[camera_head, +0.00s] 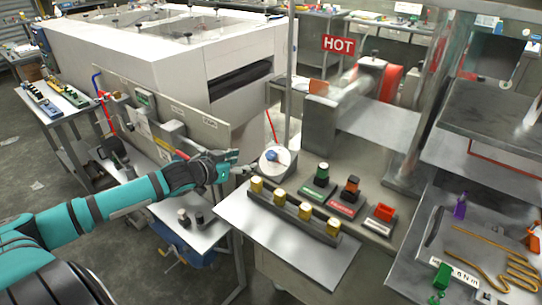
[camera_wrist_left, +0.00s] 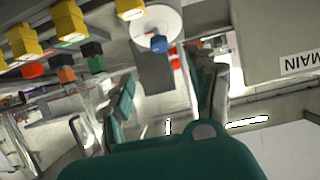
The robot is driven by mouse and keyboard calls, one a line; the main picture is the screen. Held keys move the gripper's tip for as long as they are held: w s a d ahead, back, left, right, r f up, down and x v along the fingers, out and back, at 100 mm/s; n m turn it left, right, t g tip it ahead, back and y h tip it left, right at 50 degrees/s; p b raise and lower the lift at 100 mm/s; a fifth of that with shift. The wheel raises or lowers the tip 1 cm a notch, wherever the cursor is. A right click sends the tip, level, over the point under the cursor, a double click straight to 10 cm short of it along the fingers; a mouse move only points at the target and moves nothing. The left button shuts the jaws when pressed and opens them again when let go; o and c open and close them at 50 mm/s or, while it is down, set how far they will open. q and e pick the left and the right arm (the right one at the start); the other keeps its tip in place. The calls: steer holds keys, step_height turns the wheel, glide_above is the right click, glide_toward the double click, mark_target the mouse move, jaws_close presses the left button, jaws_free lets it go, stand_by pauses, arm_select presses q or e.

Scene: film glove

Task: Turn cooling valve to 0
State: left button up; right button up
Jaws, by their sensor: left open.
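A round white dial (camera_head: 284,164) with a blue knob (camera_head: 271,155) stands at the left end of the grey workbench. The same dial (camera_wrist_left: 143,24) and blue knob (camera_wrist_left: 158,42) show at the top middle of the left wrist view. I cannot read any scale on it. My left gripper (camera_head: 240,164) is just left of the dial in the head view, open and empty. Its two fingers are spread in the left wrist view (camera_wrist_left: 168,95), with the knob apart from them. My right gripper is not in view.
Several yellow blocks (camera_head: 305,211) stand in a row at the bench front. A panel with a blue lever (camera_head: 97,84) and red lever is at left. A HOT sign (camera_head: 339,45) hangs behind.

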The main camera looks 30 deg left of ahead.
mark_target(270, 155)
arm_select(q)
steer(key=x, duration=1.5)
steer(key=shift+d+p, duration=0.1)
steer(key=shift+p, duration=0.25)
steer(key=shift+f, duration=0.1)
steer(key=shift+c, duration=0.3)
steer(key=c, duration=1.1)
